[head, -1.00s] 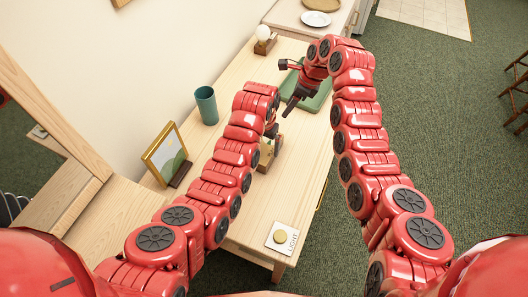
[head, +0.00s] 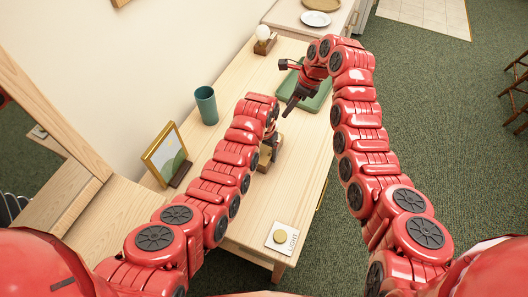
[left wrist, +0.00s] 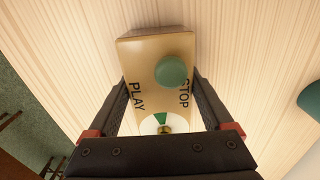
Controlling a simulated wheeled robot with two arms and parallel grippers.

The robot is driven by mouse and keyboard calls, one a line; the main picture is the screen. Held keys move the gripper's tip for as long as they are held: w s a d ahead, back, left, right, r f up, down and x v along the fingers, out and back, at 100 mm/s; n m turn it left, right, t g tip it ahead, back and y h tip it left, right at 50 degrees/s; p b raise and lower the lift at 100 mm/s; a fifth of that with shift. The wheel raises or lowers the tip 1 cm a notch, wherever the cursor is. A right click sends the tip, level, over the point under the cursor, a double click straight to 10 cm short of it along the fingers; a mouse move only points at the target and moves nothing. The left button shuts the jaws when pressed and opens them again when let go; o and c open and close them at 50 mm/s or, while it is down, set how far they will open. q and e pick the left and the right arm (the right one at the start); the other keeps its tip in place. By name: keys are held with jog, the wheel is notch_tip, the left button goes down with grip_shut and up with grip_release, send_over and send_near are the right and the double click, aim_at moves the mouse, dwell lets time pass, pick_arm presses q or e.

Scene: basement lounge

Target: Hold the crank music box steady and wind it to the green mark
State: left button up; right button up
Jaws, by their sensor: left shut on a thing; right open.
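The music box (head: 265,160) stands on the wooden table, largely hidden behind my left arm in the head view. In the left wrist view, the tan music box (left wrist: 148,60) has PLAY and STOP lettering and a round green knob (left wrist: 171,71). A white dial with a green mark (left wrist: 160,118) and a small brass piece (left wrist: 164,129) show at its lower end, partly cut off by my gripper. My left gripper (left wrist: 160,92) is shut on the box, one finger along each side. My right gripper (head: 289,108) is open and empty, above the table beyond the box.
A green tray (head: 318,103) lies behind my right gripper. A teal cup (head: 206,105), a framed picture (head: 166,153) and a bulb lamp (head: 264,38) stand along the wall side. A LIGHT panel (head: 281,238) lies at the near end. Bare tabletop separates it from the box.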

pick_arm(q)
jog(key=c, duration=0.4)
jog(key=shift+c, duration=0.4)
pick_arm(e)
jog(key=shift+o, duration=0.8)
jog(key=s+d+f+n+t+y, duration=0.2)
jog(key=s+f+n+t+y, duration=0.3)
jog(key=n, duration=1)
jog(key=s+d+f+n+t+y, duration=0.25)
jog(key=f+n+t, duration=0.4)
jog(key=n, duration=0.85)
jog(key=shift+t+y, duration=0.35)
jog(key=shift+t, duration=0.1)
jog(key=x, duration=1.2)
jog(key=shift+s+a+r, duration=0.15)
jog(key=shift+a+r, duration=0.15)
jog(key=shift+r, duration=0.05)
